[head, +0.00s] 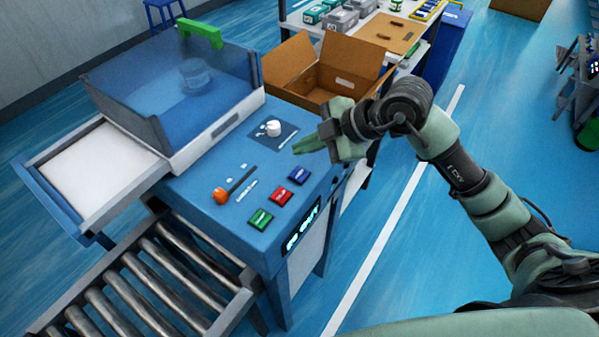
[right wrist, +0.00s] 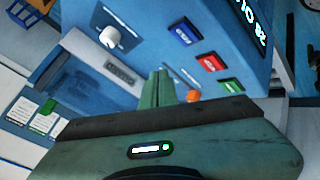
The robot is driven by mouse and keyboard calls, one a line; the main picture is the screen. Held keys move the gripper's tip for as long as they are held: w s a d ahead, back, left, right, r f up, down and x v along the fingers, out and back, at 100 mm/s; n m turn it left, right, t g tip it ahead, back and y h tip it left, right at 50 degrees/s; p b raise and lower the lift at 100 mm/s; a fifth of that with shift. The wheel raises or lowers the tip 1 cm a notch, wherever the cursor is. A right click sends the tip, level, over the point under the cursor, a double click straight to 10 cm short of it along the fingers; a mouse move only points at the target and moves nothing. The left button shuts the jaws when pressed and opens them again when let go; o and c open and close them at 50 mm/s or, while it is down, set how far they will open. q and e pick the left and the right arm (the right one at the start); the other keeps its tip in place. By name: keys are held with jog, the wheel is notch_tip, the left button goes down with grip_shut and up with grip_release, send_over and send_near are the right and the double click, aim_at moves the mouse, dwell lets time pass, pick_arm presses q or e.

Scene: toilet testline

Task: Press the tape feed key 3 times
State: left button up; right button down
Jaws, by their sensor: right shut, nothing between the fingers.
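Three keys sit in a row on the blue machine's top: a green key (head: 260,220), a red key (head: 281,196) and a blue key (head: 299,174). The labels are too small to read, so I cannot tell which is the tape feed key. The right wrist view also shows the blue key (right wrist: 184,36), the red key (right wrist: 211,63) and the green key (right wrist: 231,85). My right gripper (head: 303,146) is shut and empty, above the panel beyond the blue key and apart from the keys. Its fingers also show in the right wrist view (right wrist: 157,88). My left gripper is out of view.
An orange-knobbed lever (head: 221,195) and a white knob (head: 273,128) stand up from the machine top. A lit display (head: 302,229) is on its front edge. A clear blue cover (head: 170,85), an open cardboard box (head: 320,75) and a roller conveyor (head: 160,280) surround the panel.

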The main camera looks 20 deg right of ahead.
dwell(0.4)
jog(key=s+a+r+n+g+y+p, duration=0.1)
jog(key=s+a+r+y+p, duration=0.1)
jog(key=a+r+y, duration=0.45)
jog(key=s+a+r+n+g+y+p, duration=0.1)
jog(key=s+a+r+y+p, duration=0.25)
jog(key=r, duration=0.65)
jog(key=w+d+r+m+t+y+p, duration=0.1)
jog(key=w+d+r+m+t+p, duration=0.1)
jog(key=w+r+m+t, duration=0.55)
jog(key=w+d+f+m+t+h+p, duration=0.2)
jog(key=w+d+f+m+h+p, duration=0.4)
jog(key=f+m+h, duration=0.45)
jog(key=s+d+f+m+g+h+p, duration=0.1)
jog(key=s+f+m+g, duration=0.2)
jog(key=s+f+g, duration=0.4)
notch_tip(320, 180, down, 3)
jog(key=shift+s+d+r, duration=0.1)
jog(key=shift+s+d, duration=0.3)
jog(key=shift+s, duration=0.2)
